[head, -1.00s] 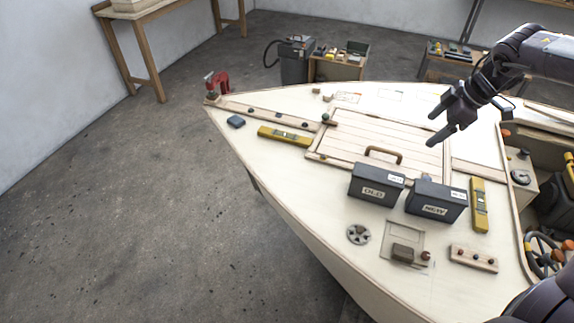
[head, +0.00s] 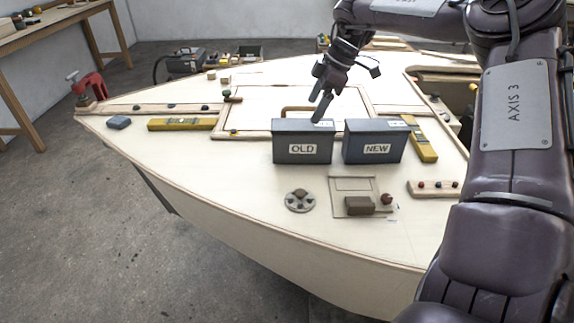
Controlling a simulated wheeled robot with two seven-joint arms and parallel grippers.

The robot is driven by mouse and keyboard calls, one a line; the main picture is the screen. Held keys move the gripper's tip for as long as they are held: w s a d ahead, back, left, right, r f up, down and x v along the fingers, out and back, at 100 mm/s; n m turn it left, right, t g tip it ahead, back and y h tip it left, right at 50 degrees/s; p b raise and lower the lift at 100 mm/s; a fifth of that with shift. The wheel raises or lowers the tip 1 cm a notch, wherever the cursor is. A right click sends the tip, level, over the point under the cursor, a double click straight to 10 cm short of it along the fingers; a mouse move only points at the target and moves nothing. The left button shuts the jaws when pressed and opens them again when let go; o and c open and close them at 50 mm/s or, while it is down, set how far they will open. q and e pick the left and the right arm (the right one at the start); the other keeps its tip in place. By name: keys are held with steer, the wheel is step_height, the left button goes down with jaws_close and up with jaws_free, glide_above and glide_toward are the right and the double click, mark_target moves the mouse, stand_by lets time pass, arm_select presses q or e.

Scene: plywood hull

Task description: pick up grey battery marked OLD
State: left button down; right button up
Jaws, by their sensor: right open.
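The grey battery marked OLD (head: 287,150) stands upright on the pale plywood deck, its label facing me. A similar dark battery marked NEW (head: 375,155) stands close to its right with a narrow gap. My right gripper (head: 321,97) is open and empty, pointing down just above and behind the top right of the OLD battery. One fingertip overlaps the battery's top edge in the picture; I cannot tell whether it touches. My left gripper is not in view.
A brown handle (head: 284,112) shows behind the OLD battery. Yellow levels (head: 180,124) lie left and right of the batteries. A round fitting (head: 299,201) and a small brown block (head: 360,205) lie in front. A red clamp (head: 88,86) grips the bow. Left deck is mostly clear.

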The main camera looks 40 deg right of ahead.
mark_target(305, 124)
step_height(305, 124, down, 3)
steer(key=shift+r+b, duration=0.15)
steer(key=shift+b, duration=0.45)
steer(key=x, duration=0.3)
steer(key=a+x, duration=0.1)
steer(key=x, duration=0.2)
steer(key=shift+w+a+r, duration=0.1)
steer(key=shift+a+r, duration=0.05)
steer(key=shift+a, duration=0.1)
steer(key=shift+w+a+f, duration=0.1)
steer(key=shift+w+f, duration=0.1)
steer(key=shift+f, duration=0.3)
steer(key=shift+f+b, duration=0.25)
steer(key=shift+b, duration=0.1)
steer(key=shift+c, duration=0.2)
steer(key=shift+r, duration=0.1)
steer(key=c, duration=1.4)
